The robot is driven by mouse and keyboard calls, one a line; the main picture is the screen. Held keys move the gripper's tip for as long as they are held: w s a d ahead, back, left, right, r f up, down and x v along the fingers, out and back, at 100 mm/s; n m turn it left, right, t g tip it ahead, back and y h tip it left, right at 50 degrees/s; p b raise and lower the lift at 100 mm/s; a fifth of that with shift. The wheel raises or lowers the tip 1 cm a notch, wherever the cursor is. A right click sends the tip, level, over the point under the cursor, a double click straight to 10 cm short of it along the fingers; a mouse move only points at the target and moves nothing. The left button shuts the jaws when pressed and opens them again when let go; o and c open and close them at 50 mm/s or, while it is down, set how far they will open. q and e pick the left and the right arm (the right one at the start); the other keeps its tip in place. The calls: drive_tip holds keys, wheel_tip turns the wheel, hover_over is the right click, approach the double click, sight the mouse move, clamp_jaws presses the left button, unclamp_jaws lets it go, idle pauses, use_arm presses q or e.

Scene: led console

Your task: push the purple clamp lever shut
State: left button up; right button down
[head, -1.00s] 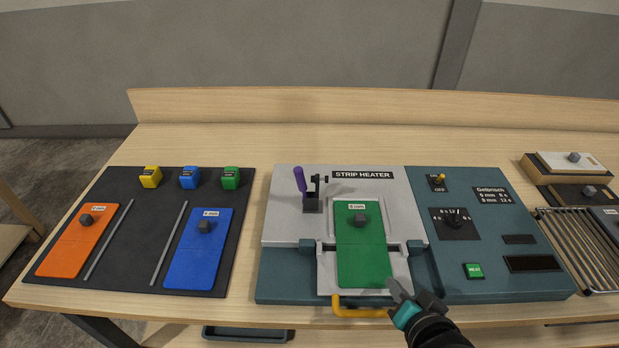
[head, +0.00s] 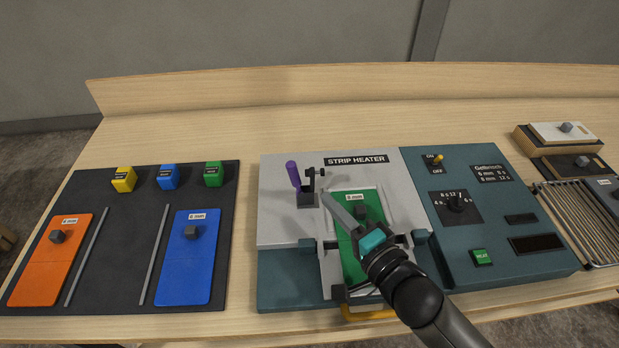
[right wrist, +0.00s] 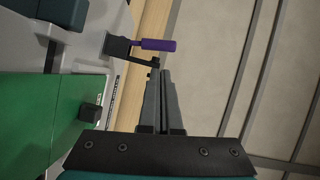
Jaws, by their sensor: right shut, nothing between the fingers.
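The purple clamp lever (head: 293,175) stands nearly upright, tilted a little left, on a black clamp (head: 308,198) at the back left of the strip heater (head: 275,225). In the right wrist view the lever (right wrist: 157,45) lies beyond my fingertips. My right gripper (head: 326,198) is shut and empty, its fingertips just right of the clamp and lower than the lever's handle in the picture. In the right wrist view the shut fingers (right wrist: 161,74) point at the clamp; I cannot tell whether they touch it. My left gripper is not in view.
A green plate (head: 352,252) with a grey knob lies on the heater under my right arm. The control panel (head: 480,225) is to the right. A black mat (head: 125,230) with orange and blue plates lies left. The wooden table behind is clear.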

sight(294, 179)
drive_tip(key=x, duration=0.7)
drive_tip(key=shift+w+a, duration=0.15)
drive_tip(key=shift+w, duration=0.25)
